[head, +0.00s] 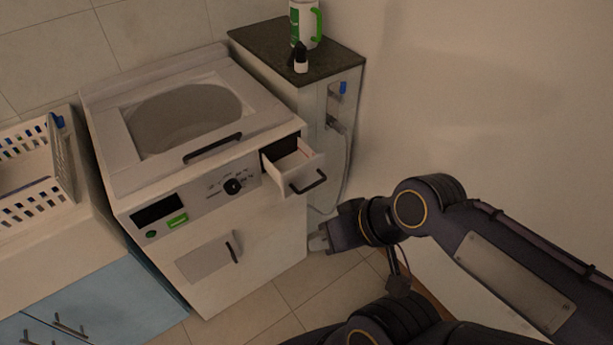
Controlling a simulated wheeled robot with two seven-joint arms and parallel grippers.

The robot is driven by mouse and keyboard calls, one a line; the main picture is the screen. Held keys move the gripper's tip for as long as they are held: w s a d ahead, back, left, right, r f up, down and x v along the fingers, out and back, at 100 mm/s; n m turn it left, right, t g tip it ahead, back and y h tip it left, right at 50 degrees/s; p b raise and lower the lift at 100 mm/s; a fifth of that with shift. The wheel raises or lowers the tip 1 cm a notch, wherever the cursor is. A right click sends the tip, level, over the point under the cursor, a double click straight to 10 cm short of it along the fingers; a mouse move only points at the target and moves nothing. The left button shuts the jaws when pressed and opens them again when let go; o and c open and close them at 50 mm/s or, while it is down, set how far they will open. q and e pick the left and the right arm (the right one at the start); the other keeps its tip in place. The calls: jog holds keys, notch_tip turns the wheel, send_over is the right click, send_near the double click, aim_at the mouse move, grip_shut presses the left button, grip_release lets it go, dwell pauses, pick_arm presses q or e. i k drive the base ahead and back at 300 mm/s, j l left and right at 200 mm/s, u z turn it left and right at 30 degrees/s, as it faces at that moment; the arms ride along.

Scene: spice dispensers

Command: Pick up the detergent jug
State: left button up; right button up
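The detergent jug (298,24) is white with a green label and a green handle on its right side. It stands upright on the dark top of the narrow cabinet, and its top is cut off by the upper picture edge. My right gripper (317,241) is well below and apart from it, beside the washing machine's lower right front. Its fingers are small and dim here, so I cannot tell whether they are open. My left gripper is not in view.
A white basket (25,185) is at left. The right wall is bare.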

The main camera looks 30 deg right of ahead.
aim_at(305, 17)
jog(key=i+l, duration=0.85)
jog(key=l, duration=0.25)
